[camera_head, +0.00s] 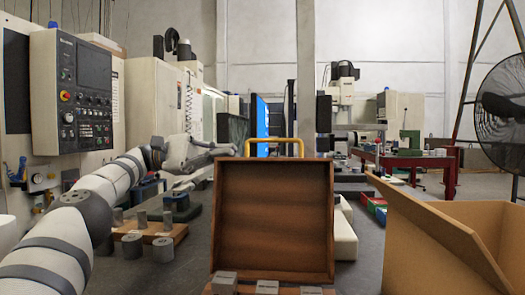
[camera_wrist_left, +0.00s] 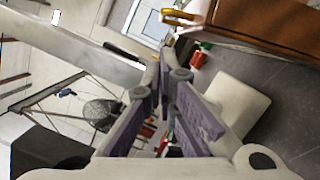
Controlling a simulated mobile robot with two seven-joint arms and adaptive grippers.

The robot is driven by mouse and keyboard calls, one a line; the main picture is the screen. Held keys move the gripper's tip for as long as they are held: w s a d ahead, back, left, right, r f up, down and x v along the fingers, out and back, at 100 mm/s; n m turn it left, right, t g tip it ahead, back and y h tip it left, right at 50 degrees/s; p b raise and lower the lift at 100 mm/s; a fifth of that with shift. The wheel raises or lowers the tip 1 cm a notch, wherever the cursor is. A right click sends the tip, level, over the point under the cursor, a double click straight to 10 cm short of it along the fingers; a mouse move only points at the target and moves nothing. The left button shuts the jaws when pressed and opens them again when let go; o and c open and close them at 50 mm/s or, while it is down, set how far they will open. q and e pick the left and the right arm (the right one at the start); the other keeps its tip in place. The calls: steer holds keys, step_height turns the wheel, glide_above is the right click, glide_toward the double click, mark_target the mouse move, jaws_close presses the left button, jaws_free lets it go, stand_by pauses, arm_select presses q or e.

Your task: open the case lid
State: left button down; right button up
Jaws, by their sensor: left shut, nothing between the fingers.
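The brown wooden case lid (camera_head: 274,215) stands raised and upright in the middle of the head view, with its inner face towards me. A yellow handle (camera_head: 275,143) is at its top edge. Metal blocks (camera_head: 267,287) show at the bottom, in front of the lid; the rest of the case is cut off. My left gripper (camera_head: 232,149) is shut and empty, just left of the handle and apart from it. In the left wrist view its fingers (camera_wrist_left: 168,78) are together, and the lid (camera_wrist_left: 270,22) and handle (camera_wrist_left: 182,16) are at the upper right. My right gripper is not in view.
Left of the lid, metal cylinders stand on and beside a wooden board (camera_head: 165,232). An open cardboard box (camera_head: 450,235) is at the right. A machine control panel (camera_head: 75,90) is at the far left. A white block (camera_head: 343,235) lies behind the lid's right edge.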

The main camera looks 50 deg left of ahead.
arm_select(q)
steer(key=x, duration=0.9)
steer(key=shift+s, duration=0.25)
steer(key=shift+r, duration=0.1)
